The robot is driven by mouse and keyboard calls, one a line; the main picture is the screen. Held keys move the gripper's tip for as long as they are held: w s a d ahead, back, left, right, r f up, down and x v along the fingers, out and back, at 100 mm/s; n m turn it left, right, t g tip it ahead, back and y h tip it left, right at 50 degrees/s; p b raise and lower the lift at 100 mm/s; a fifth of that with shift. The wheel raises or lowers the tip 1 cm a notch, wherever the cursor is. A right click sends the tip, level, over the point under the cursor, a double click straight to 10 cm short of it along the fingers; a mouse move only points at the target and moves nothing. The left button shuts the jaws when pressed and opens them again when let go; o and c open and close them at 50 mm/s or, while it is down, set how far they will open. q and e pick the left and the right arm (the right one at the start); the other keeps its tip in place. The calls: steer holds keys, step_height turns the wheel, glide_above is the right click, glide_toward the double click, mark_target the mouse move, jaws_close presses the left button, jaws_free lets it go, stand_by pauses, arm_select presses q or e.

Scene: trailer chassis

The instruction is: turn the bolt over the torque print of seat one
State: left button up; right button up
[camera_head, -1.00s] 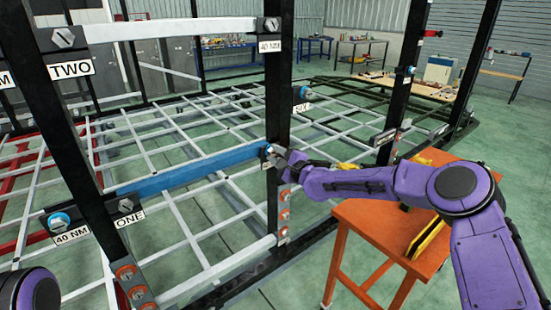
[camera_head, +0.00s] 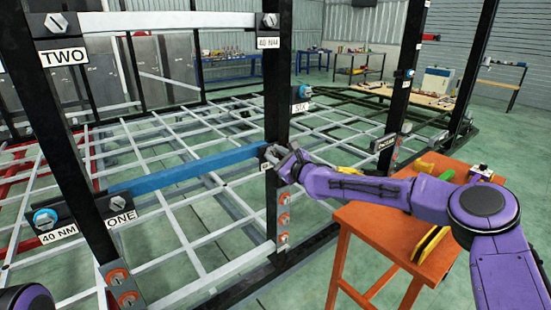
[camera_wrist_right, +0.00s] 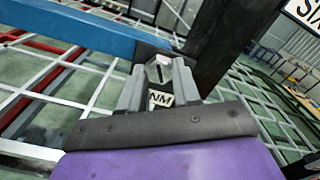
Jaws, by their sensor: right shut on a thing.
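The blue bar (camera_head: 190,172) of seat one runs from the plate with the ONE print (camera_head: 121,219) on the left post to the right post. A slotted grey bolt head (camera_wrist_right: 159,70) sits at its right end, above a white torque print (camera_wrist_right: 160,98) of which only "NM" shows. My right gripper (camera_head: 271,157) is at this bolt; in the right wrist view its two fingers stand on either side of the head, shut on it. The fingers hide part of the print. My left gripper is out of view.
A blue-ringed bolt (camera_head: 45,218) sits over a "40 NM" print (camera_head: 59,234) on the left. Orange-washered bolts (camera_head: 284,218) line the right post below my gripper. An orange table (camera_head: 375,232) with tools stands under my right arm. Frame posts rise on both sides.

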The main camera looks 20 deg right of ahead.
steer(key=shift+f, duration=0.45)
steer(key=o, duration=1)
steer(key=shift+s, duration=0.1)
steer(key=shift+o, duration=0.3)
steer(key=shift+r, duration=0.3)
steer(key=shift+s+d, duration=0.2)
steer(key=shift+s, duration=0.2)
steer(key=b+v, duration=0.2)
steer(key=v, duration=0.7)
steer(key=shift+s+d, duration=0.15)
steer(key=shift+s, duration=0.15)
